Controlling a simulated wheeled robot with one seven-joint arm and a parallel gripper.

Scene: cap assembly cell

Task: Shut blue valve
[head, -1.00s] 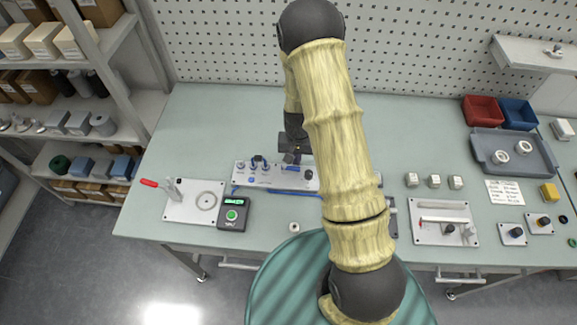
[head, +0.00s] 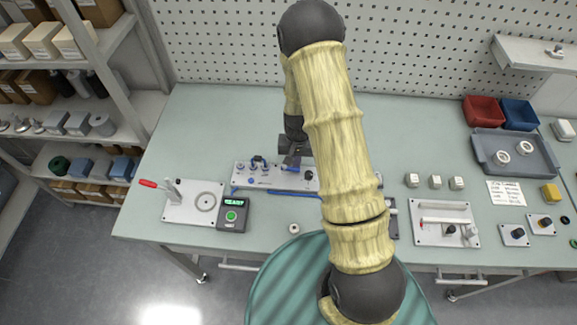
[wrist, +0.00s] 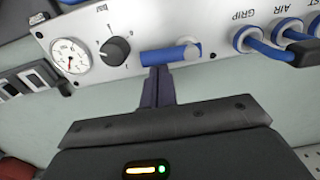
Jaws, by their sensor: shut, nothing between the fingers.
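The blue valve (wrist: 171,54) is a bar-shaped handle on the white panel (wrist: 118,75). In the wrist view the handle lies lengthwise along the panel, between the black knob and the GRIP fitting. My gripper (wrist: 157,72) is shut and empty, its fingertips right at the handle's near side. I cannot tell whether they touch it. In the head view the panel (head: 246,182) stands at mid-table, and my gripper (head: 293,160) is over its back edge. My arm hides the panel's right end there.
A pressure gauge (wrist: 69,55) and black knob (wrist: 116,49) sit beside the valve. Blue hoses (wrist: 266,46) run on its other side. A box with a READY display (head: 234,213) and a clamp plate (head: 190,205) stand front left. The table behind the panel's left part is clear.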

